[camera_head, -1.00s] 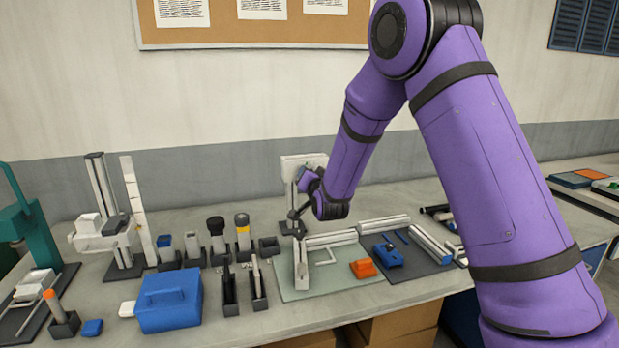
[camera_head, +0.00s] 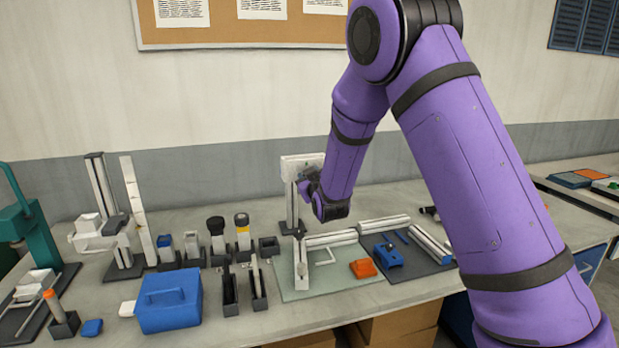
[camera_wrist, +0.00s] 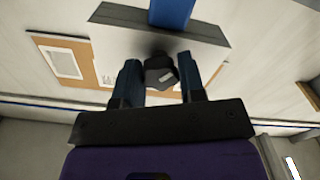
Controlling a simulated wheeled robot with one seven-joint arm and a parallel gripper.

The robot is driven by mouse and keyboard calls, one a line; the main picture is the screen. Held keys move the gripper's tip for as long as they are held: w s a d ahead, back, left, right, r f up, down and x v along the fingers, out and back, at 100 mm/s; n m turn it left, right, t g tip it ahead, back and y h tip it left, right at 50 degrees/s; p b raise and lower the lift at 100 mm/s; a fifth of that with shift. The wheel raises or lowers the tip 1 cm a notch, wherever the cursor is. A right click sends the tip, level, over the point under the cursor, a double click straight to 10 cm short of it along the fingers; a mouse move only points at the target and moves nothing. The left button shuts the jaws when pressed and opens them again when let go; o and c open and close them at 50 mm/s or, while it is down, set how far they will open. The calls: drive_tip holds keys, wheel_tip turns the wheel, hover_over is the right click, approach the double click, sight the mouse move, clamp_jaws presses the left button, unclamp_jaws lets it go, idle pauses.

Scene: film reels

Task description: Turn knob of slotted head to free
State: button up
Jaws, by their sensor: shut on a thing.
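A dark knob (camera_wrist: 160,74) with a small light mark stands out from the plate. My gripper (camera_wrist: 160,70) has one finger on each side of the knob and is shut on it. In the head view my gripper (camera_head: 308,186) is at the right side of the head, and my wrist hides the knob there.
A pale mat (camera_head: 300,292) with a white bracket and an orange block (camera_head: 363,268) lies in front. A blue clamp-like part (camera_head: 388,256) sits on a dark mat to the right. Several holders stand left, behind a blue box (camera_head: 168,301). The wall is close behind.

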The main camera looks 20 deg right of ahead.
drive_tip(key=n, duration=0.6)
drive_tip(key=shift+n, duration=0.3)
idle(0.4)
drive_tip(key=o, duration=0.9)
drive_tip(key=s, duration=1.1)
